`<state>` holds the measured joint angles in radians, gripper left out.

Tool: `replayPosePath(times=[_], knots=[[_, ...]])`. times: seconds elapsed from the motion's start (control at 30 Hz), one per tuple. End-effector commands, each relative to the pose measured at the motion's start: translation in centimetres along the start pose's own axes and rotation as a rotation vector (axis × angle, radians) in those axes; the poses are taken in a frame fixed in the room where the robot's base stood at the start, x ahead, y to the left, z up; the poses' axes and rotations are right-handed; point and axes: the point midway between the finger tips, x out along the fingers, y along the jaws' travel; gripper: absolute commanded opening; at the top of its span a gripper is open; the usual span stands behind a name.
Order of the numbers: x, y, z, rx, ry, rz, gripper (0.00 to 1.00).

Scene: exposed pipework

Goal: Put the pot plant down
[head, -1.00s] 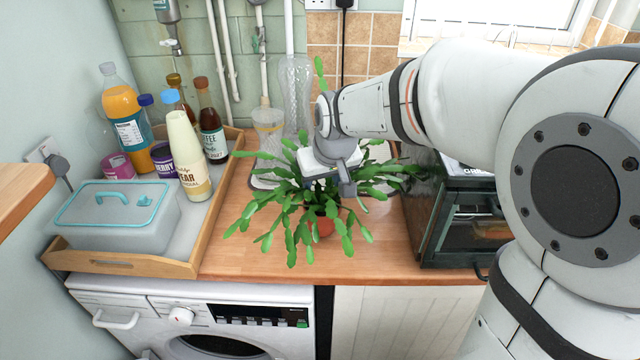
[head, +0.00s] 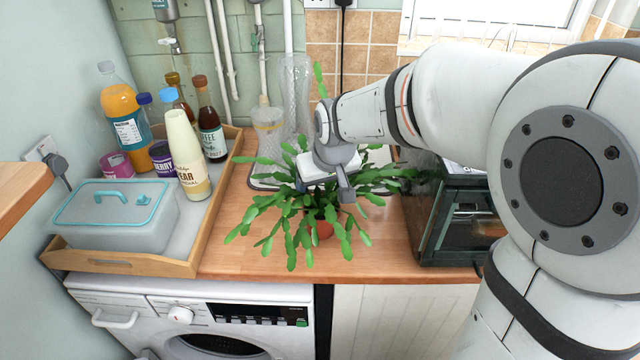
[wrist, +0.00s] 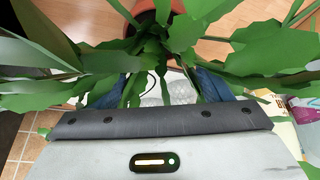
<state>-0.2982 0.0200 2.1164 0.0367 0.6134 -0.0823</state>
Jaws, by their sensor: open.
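The pot plant has long, flat, segmented green leaves (head: 285,222) and a small terracotta pot (head: 322,228). It stands upright on the wooden worktop (head: 375,250), between the tray and the black oven. My gripper (head: 335,190) is open at the back of the plant, among its leaves. In the wrist view the pot (wrist: 152,12) shows at the top edge, beyond the open fingers (wrist: 160,85). Leaves cover much of the fingers and the pot's rim, and I cannot tell whether the fingers touch the plant.
A wooden tray (head: 120,263) on the left holds several bottles and a lidded box (head: 118,215). The black oven (head: 460,225) stands to the right. Glass vases (head: 268,130) and pipes are behind. The worktop's front edge is close to the plant.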

Motion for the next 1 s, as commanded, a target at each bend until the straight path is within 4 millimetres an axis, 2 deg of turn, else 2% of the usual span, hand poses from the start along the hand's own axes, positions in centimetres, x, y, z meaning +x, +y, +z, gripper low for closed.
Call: replayPosePath(times=[0.17,0.5,0.6,0.77,0.87,0.97,1.0], knots=[[-1.3,0.0,-0.2,-0.001,0.004,0.0,0.71],[-8.5,0.0,-0.2,-0.001,0.006,0.0,0.71],[-10.2,-0.1,-0.2,-0.001,0.004,0.0,0.71],[-11.8,0.0,-0.1,-0.001,0.002,0.0,0.71],[-12.1,0.9,1.5,0.026,-0.012,0.01,0.71],[-11.8,3.0,5.8,0.098,-0.045,0.037,0.71],[-11.5,4.0,8.1,0.135,-0.061,0.05,0.71]])
